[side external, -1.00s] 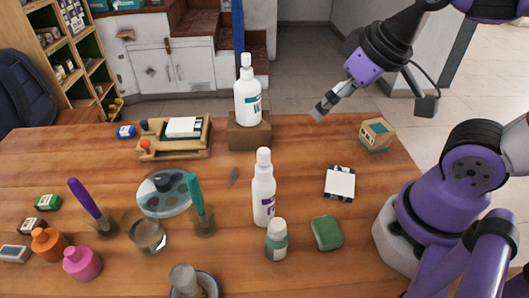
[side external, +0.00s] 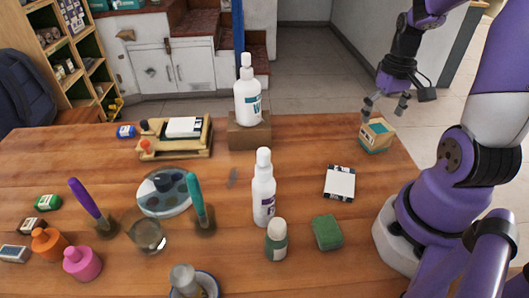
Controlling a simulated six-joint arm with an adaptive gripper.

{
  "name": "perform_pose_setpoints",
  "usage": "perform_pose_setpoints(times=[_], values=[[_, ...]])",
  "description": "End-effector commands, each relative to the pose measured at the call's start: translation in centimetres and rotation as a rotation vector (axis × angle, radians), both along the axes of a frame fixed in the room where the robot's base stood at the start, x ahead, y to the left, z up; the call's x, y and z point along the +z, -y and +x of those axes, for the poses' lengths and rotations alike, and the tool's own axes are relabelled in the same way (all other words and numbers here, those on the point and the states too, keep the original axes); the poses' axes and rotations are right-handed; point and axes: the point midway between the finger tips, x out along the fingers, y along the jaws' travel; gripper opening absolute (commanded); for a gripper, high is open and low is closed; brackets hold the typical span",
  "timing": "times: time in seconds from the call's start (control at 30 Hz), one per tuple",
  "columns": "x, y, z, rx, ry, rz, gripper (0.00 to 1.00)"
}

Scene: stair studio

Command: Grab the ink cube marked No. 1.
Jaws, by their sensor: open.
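My gripper (side external: 385,103) is open and points down just above the cardboard-coloured box (side external: 376,136) at the table's right back. This box has teal patches, and no number is readable on it. The fingers look apart, with nothing seen between them; I cannot tell if they touch the box. Other small blocks are a blue one (side external: 126,131) at the back left, and a green one (side external: 48,202), a dark one (side external: 33,227) and a grey-white one (side external: 15,253) at the left. I cannot read a No. 1 on any of them.
White bottles (side external: 264,190) (side external: 248,95) stand mid-table and on a brown block (side external: 249,138). Bare table surrounds the pad.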

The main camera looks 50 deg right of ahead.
Motion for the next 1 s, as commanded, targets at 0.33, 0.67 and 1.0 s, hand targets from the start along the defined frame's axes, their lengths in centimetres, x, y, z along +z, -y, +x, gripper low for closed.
perform_pose_setpoints(times=[0.33,0.67,1.0], values=[[-4.4,0.1,-0.1,0.000,-0.004,0.003,1.00],[-6.2,0.2,0.0,0.001,0.001,-0.002,1.00],[-6.2,0.1,0.0,0.001,0.000,-0.001,0.22]])
